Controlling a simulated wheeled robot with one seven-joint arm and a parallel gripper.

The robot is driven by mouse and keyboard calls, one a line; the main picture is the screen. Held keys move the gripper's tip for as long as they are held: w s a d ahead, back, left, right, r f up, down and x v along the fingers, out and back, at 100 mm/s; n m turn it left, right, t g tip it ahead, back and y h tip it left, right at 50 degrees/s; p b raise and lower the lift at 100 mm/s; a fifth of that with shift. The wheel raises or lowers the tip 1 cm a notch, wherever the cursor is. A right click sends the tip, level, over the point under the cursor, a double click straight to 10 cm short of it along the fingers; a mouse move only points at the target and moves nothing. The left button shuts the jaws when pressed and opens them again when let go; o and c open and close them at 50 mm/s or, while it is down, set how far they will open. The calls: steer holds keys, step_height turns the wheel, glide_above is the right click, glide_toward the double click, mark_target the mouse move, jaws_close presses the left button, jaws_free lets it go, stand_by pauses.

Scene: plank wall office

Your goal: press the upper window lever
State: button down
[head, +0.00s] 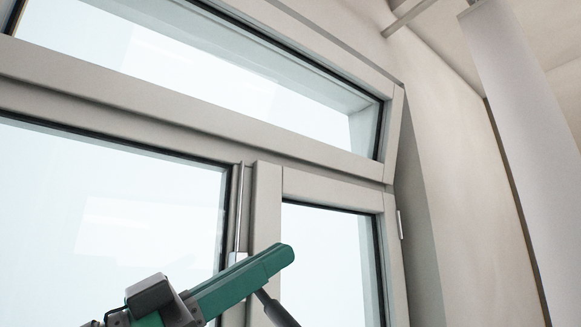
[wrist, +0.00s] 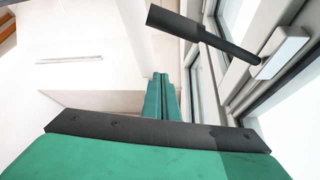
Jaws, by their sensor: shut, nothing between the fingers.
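The window lever shows in the wrist view as a dark grey handle (wrist: 205,33) on a white base (wrist: 280,52), fixed to the window frame. In the head view, part of the dark lever (head: 277,310) shows just below my gripper, and my gripper hides its upper end. My gripper (head: 284,256) has green fingers pressed together with nothing between them. It also shows in the wrist view (wrist: 163,86), where a gap in the picture separates the fingertips from the handle above. I cannot tell whether any part of my gripper touches the lever.
A thin metal rod (head: 240,205) runs up the window frame above the lever. The pale window frame (head: 150,125) has an upper pane and two lower panes. A bare wall (head: 470,200) and a white hanging panel (head: 525,120) stand to the right.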

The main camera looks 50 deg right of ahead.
steer(key=s+a+r, duration=0.7)
steer(key=s, duration=0.2)
steer(key=shift+a+r, duration=0.15)
steer(key=shift+a, duration=0.15)
steer(key=shift+w, duration=0.15)
